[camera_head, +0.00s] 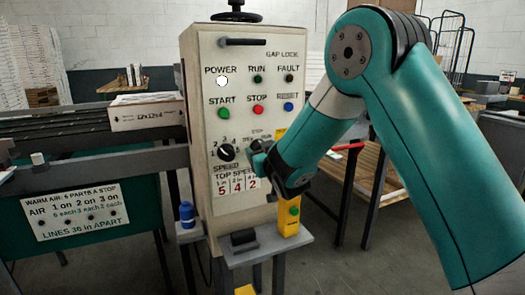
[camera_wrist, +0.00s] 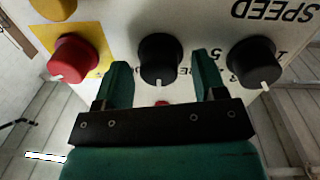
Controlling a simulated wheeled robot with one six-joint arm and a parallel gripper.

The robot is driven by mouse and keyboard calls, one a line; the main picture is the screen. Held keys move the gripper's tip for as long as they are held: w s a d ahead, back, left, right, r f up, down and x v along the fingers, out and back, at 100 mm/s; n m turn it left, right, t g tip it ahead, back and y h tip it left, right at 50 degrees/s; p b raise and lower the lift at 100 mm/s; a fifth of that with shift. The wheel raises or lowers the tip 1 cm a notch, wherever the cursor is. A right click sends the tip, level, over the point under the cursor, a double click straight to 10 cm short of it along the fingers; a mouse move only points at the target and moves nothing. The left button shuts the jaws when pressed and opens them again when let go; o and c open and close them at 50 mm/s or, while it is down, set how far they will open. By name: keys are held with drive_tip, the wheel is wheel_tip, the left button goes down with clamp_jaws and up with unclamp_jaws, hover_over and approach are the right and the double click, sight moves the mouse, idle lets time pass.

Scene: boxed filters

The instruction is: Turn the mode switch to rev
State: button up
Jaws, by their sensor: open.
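The mode switch is a black round knob on the cream control panel (camera_head: 230,60). In the wrist view the knob (camera_wrist: 160,52) stands between my gripper's two green fingers (camera_wrist: 163,80), with a gap on each side. Its white mark points to the bottom of that picture, where the lettering is upside down, so it points up on the panel. In the head view my gripper (camera_head: 266,160) is at the panel's right side and covers most of the switch and its labels. My gripper is open and holds nothing.
The black speed knob (camera_head: 227,152) is close to the left of my gripper; it also shows in the wrist view (camera_wrist: 254,62). Start, stop and reset buttons sit above.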

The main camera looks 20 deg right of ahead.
drive_tip(key=shift+c, duration=0.2)
drive_tip(key=c, duration=0.9)
drive_tip(key=shift+n, duration=0.3)
drive_tip(key=shift+n+p, duration=0.75)
drive_tip(key=shift+n, duration=3.45)
drive_tip(key=shift+f, duration=0.1)
drive_tip(key=o, duration=0.9)
